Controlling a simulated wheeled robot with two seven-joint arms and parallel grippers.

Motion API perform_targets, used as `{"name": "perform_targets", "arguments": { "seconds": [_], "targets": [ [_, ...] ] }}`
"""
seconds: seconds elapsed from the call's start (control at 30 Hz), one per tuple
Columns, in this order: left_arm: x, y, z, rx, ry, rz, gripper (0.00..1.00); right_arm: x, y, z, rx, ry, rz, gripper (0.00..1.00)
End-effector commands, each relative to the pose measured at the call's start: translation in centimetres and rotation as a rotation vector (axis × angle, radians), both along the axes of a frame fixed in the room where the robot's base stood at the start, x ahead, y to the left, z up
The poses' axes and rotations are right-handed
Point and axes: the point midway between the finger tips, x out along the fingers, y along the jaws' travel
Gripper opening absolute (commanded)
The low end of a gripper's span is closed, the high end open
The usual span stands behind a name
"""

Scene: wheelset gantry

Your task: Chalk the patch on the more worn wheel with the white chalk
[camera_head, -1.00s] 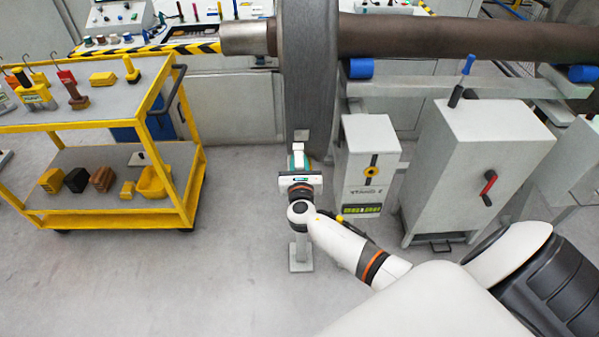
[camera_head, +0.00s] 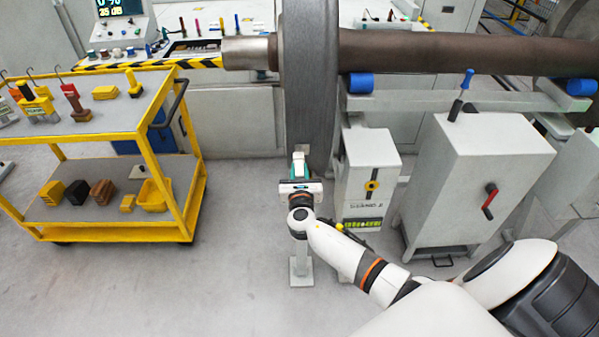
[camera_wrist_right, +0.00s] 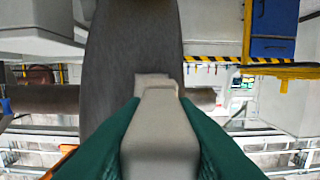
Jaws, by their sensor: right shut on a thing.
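A large grey wheel (camera_head: 310,70) stands upright on the brown axle (camera_head: 450,52). A small pale patch (camera_head: 302,148) shows low on its tread, and also in the wrist view (camera_wrist_right: 155,84). My right gripper (camera_head: 300,168) is in front of the wheel's lower part, just below the patch in the head view. Its teal fingers (camera_wrist_right: 160,150) are shut on a pale grey-white block, likely the white chalk (camera_wrist_right: 160,125). The block's far end overlaps the patch in the wrist view; I cannot tell whether they touch. My left gripper is out of view.
A yellow trolley (camera_head: 100,236) with tools and blocks stands at left. A grey box unit (camera_head: 368,170) is close right of my gripper, with a larger cabinet (camera_head: 478,180) beyond. Part of another grey wheel (camera_head: 578,35) shows far right. Floor at front left is clear.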

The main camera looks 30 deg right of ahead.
Motion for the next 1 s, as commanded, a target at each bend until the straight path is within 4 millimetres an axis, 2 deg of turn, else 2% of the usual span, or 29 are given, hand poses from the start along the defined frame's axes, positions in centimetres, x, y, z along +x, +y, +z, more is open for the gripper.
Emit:
{"name": "perform_targets", "arguments": {
  "seconds": [0.77, 1.0],
  "targets": [
    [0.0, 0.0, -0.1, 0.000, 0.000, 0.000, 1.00, 1.2, -0.7, 0.5, -0.001, -0.001, 0.000, 0.02],
    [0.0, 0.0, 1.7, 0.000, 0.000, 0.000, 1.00, 0.8, -0.5, 2.1, -0.001, -0.001, 0.000, 0.02]
  ]
}}
